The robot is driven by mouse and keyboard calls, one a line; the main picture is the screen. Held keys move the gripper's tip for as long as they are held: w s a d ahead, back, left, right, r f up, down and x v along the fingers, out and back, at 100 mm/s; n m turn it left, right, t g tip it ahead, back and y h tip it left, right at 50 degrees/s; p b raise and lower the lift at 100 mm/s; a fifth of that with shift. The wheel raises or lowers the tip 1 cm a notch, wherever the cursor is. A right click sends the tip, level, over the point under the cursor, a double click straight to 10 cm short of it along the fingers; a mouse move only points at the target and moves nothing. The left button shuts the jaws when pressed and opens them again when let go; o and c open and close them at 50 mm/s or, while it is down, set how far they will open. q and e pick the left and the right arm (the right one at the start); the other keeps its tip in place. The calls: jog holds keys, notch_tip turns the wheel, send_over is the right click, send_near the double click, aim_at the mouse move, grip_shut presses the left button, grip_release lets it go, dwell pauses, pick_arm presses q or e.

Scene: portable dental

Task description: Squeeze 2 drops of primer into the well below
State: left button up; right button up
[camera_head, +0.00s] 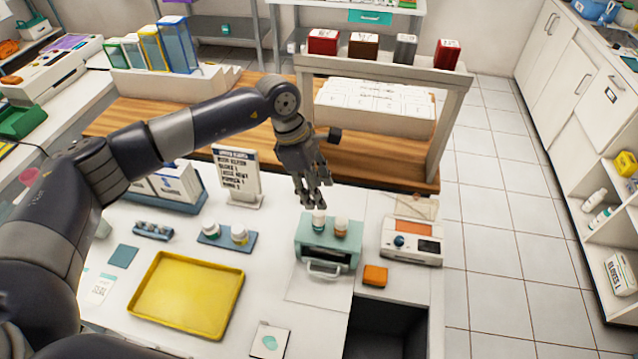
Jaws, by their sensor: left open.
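My left gripper (315,201) points down, open, its fingertips just above or around the top of a small white-capped bottle (319,224). I cannot tell whether they touch it. That bottle and an orange-brown one (341,228) stand on a teal box with a front handle (328,254). Two more small bottles, one with a teal label (211,231) and one with a yellowish label (239,236), stand on a blue tray (232,245). No label is readable, so I cannot tell which is primer. A dark blue strip (153,232) at left may hold wells; they are too small to tell.
A yellow tray (187,297) lies empty in the front of the white table. A text sign (237,173) stands behind the bottles. A white device (411,241) and an orange block (375,275) are at right. A dark opening (387,327) is at front right.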

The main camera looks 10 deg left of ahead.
aim_at(314, 211)
pick_arm(q)
notch_tip(314, 211, down, 5)
jog(key=shift+f+b, duration=0.15)
jog(key=shift+b, duration=0.9)
notch_tip(314, 211, down, 4)
jog(key=b, duration=0.4)
jog(key=shift+f+b, duration=0.25)
jog(key=shift+b, duration=0.15)
jog(key=shift+f+b, duration=0.65)
jog(key=shift+f, duration=0.05)
jog(key=c, duration=0.7)
jog(key=shift+o, duration=0.2)
jog(key=o, duration=0.5)
jog(key=shift+c, duration=0.2)
